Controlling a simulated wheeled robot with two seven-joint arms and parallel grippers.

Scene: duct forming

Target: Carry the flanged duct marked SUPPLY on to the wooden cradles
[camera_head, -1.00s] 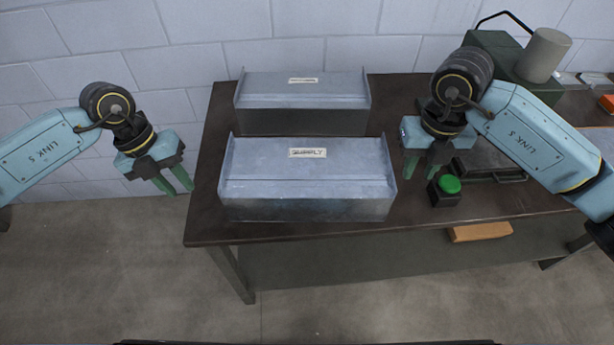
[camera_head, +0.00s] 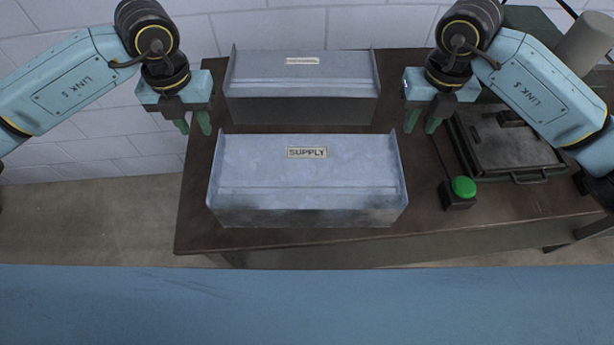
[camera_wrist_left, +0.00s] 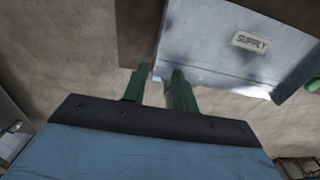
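The SUPPLY duct (camera_head: 307,178) is a grey sheet-metal box with raised end flanges and a SUPPLY label on top. It rests on the dark bench in the head view and shows at the upper right in the left wrist view (camera_wrist_left: 225,60). My left gripper (camera_head: 194,127) is open and empty near the duct's left flange, at its far corner. My right gripper (camera_head: 421,127) is open and empty near the right flange's far corner. Both appear apart from the metal. In the left wrist view the open green fingers (camera_wrist_left: 160,80) point toward the flange corner. No wooden cradles are in view.
A second labelled duct (camera_head: 302,82) stands behind on the bench (camera_head: 192,215). To the right are a green button on a black box (camera_head: 463,188), a dark flat metal case with a handle (camera_head: 505,140) and a grey cylinder (camera_head: 588,42). A block wall is behind.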

